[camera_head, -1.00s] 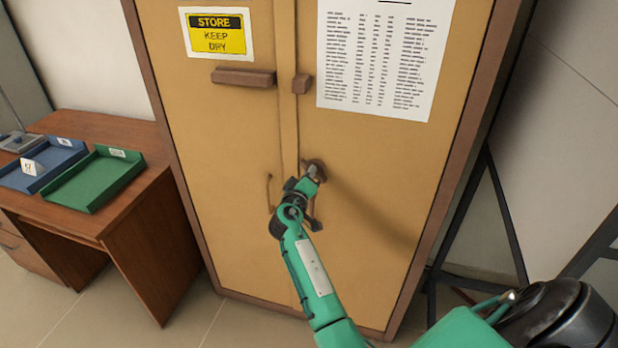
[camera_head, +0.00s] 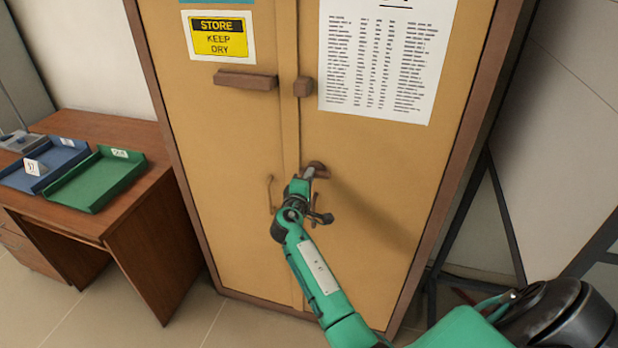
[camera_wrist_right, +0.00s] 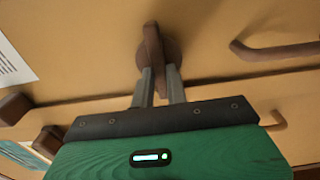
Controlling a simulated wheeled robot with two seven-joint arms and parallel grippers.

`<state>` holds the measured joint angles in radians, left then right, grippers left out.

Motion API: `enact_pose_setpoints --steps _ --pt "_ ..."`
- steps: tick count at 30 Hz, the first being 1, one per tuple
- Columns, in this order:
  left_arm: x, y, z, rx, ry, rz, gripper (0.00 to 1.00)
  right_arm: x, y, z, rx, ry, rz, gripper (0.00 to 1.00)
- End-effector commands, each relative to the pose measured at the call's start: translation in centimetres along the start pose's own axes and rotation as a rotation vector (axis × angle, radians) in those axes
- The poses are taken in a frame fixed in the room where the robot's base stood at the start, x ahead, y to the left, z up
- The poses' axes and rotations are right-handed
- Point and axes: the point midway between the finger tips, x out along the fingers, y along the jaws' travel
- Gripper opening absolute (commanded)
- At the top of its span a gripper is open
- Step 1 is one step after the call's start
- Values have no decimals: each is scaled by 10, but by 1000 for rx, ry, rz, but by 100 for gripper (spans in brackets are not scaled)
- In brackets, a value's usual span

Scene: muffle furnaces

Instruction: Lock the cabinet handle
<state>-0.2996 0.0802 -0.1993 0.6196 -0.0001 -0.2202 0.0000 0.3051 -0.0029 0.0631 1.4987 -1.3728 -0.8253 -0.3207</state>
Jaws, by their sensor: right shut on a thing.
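The brown cabinet handle (camera_head: 319,168) is a turning lever on a round base on the right door of the tan cabinet (camera_head: 370,200). In the right wrist view the lever (camera_wrist_right: 153,48) points down between the fingers of my right gripper (camera_wrist_right: 160,82). My right gripper (camera_head: 309,173) is shut on the lever's end, and the fingers hide part of it. My left gripper is not in view.
A brown bar (camera_head: 245,80) and small block (camera_head: 302,86) sit higher on the doors. A thin pull handle (camera_head: 270,193) is on the left door. A desk (camera_head: 140,210) with blue and green trays (camera_head: 95,178) stands left. Black frame bars (camera_head: 505,210) stand right.

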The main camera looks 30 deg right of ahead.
Motion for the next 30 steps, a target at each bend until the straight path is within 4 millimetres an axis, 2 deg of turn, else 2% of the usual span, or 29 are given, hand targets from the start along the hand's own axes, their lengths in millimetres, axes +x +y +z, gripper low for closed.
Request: enact_pose_setpoints --steps 14,15,18,26,30 --pt "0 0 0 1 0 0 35 0 0 0 -15 1 1 0" --pt "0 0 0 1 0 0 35 0 0 0 -15 1 1 18" --pt "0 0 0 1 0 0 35 0 0 0 -15 0 1 36" --pt "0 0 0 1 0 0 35 0 0 0 -14 0 0 36" --pt "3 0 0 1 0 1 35 -9 -2 -1 -12 2 -1 36"
